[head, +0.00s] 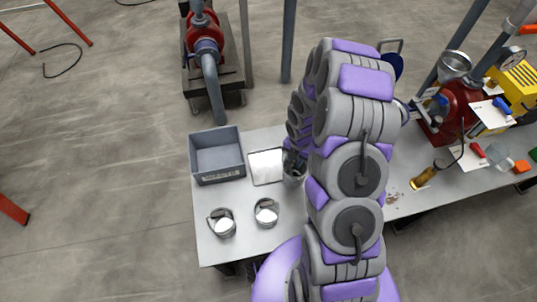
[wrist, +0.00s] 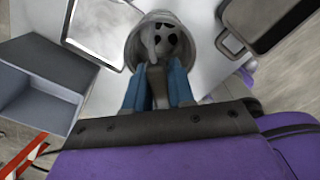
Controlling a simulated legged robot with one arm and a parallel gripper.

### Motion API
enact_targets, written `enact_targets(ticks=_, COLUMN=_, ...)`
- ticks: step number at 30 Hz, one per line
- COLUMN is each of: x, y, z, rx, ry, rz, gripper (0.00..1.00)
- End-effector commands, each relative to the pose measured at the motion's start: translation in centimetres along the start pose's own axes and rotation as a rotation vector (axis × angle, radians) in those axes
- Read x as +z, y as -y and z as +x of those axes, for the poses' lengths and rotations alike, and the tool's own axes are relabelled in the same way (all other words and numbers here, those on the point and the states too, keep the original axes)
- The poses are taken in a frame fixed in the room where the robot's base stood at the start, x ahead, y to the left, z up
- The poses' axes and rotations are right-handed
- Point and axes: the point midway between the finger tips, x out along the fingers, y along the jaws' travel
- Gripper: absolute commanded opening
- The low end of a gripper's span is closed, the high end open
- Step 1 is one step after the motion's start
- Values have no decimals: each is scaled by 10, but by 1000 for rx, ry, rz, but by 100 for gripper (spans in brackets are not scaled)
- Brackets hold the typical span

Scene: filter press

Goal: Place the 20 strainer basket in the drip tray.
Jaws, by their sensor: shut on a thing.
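My gripper (wrist: 158,80) has its blue fingers closed on a narrow grey piece of a round metal strainer basket (wrist: 135,40); dark holes show inside the basket. In the head view my arm hides most of the gripper, and the held basket (head: 293,172) shows just right of a shallow, pale tray with a dark rim (head: 266,166), which looks like the drip tray. This tray lies at the upper left in the wrist view (wrist: 98,30), apart from the basket. No size mark is readable on the basket. I cannot tell whether it touches the table.
A deep grey bin (head: 217,155) with a label stands left of the tray. Two more round baskets with handles (head: 222,222) (head: 266,212) stand on the table in front. A red pump (head: 460,105), a funnel and small items occupy the right side.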

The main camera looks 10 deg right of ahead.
Motion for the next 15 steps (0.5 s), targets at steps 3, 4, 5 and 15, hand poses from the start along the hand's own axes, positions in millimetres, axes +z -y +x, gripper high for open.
enact_targets(ticks=3, x=4, y=-30, z=5, rx=5, ry=1, rz=-3, gripper=0)
enact_targets(ticks=4, x=7, y=-36, z=6, rx=6, ry=2, rz=-2, gripper=0)
enact_targets(ticks=5, x=8, y=-43, z=6, rx=5, ry=2, rz=-2, gripper=0)
enact_targets(ticks=15, x=17, y=-111, z=12, rx=3, ry=-1, rz=1, gripper=0)
